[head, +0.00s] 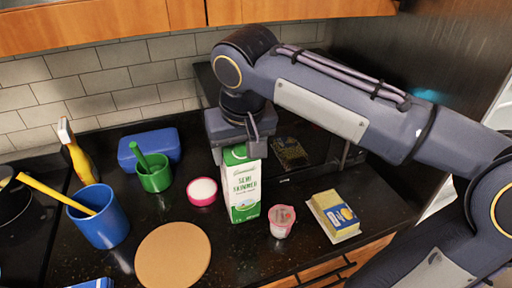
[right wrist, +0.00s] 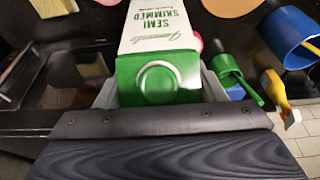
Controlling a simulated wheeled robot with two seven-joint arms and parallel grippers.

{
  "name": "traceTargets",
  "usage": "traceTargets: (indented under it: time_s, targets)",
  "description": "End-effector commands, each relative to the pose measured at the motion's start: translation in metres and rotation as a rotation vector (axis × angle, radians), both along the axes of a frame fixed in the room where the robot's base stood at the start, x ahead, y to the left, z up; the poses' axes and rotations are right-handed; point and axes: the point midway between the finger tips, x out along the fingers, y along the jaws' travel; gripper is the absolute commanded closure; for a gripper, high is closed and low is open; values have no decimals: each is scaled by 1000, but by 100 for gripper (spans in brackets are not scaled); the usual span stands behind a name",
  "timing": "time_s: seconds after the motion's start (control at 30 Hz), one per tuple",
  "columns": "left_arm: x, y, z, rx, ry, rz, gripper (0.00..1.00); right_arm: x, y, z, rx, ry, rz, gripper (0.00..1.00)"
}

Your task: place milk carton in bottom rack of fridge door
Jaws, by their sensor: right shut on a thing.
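A white and green milk carton (head: 243,190) labelled semi skimmed stands upright at the dark counter, and I cannot tell whether its base touches the surface. My right gripper (head: 238,150) comes down from above and is shut on the carton's green top. In the right wrist view the carton (right wrist: 158,45) sits between the fingers of the right gripper (right wrist: 160,88), its round green cap facing the camera. My left gripper is not in view. The fridge is not clearly recognisable; a dark tall panel (head: 440,60) with a pale opening beside it stands at the right edge.
A pink-rimmed bowl (head: 202,191), a green cup (head: 154,174) and a round brown board (head: 173,256) lie left of the carton. A small pink-lidded cup (head: 281,221) and a yellow pack (head: 334,215) are to its right. A blue cup (head: 99,217) stands farther left.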

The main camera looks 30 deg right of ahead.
Motion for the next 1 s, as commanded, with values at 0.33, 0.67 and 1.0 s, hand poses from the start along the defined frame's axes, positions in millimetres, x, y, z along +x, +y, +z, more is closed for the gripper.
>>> traceTargets:
  time_s: [0.33,0.67,1.0]
  targets:
    - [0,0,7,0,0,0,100,47,16,-43,1,-2,-1,100]
    - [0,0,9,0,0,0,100,63,22,-64,0,-3,0,100]
    - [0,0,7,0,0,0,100,64,22,-96,1,-5,-1,100]
